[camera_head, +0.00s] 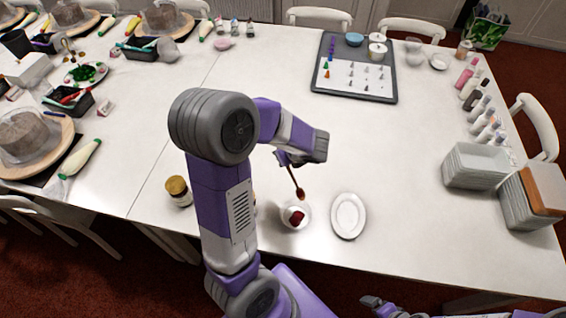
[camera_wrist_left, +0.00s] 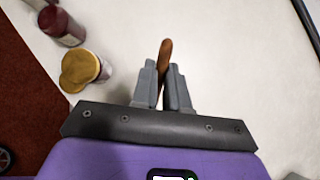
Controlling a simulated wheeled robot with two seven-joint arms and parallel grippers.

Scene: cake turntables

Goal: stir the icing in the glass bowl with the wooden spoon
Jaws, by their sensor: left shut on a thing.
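The small glass bowl (camera_head: 284,220) stands near the table's front edge, with dark red icing (camera_head: 297,217) in it. My left gripper (camera_head: 286,160) is shut on the wooden spoon (camera_head: 296,182), above and behind the bowl. The spoon slants down, its dark reddish end at the bowl's far rim; I cannot tell whether it touches.
A white oval plate (camera_head: 348,215) lies just right of the bowl. A gold-lidded jar (camera_head: 178,190) stands left of my arm; two jars (camera_wrist_left: 82,70) show in the left wrist view. Stacked containers (camera_head: 478,166) stand at the right. The table's middle is clear up to the grey tray (camera_head: 330,92).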

